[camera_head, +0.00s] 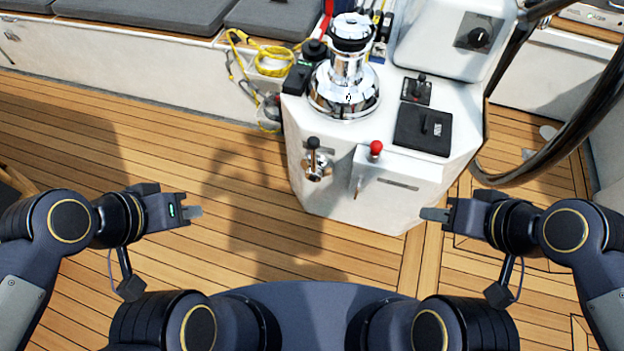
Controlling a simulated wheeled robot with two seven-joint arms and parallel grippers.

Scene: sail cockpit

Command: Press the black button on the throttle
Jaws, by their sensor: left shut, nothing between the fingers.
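The lever with a black top (313,143) and a chrome and brass base (317,171) sits on the front face of the white console; it looks like the throttle. Its black button is too small to make out clearly. My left gripper (195,212) is shut and empty, over the deck to the left of the console, well apart from the lever. My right gripper (432,214) looks shut and empty, beside the console's lower right corner. I cannot tell whether it touches the console.
A red-knobbed lever (376,148) stands right of the throttle on the white console (394,193). A chrome winch (346,80) and black control panels (423,130) are on top. The steering wheel (575,125) is at right. Open teak deck (180,130) lies left.

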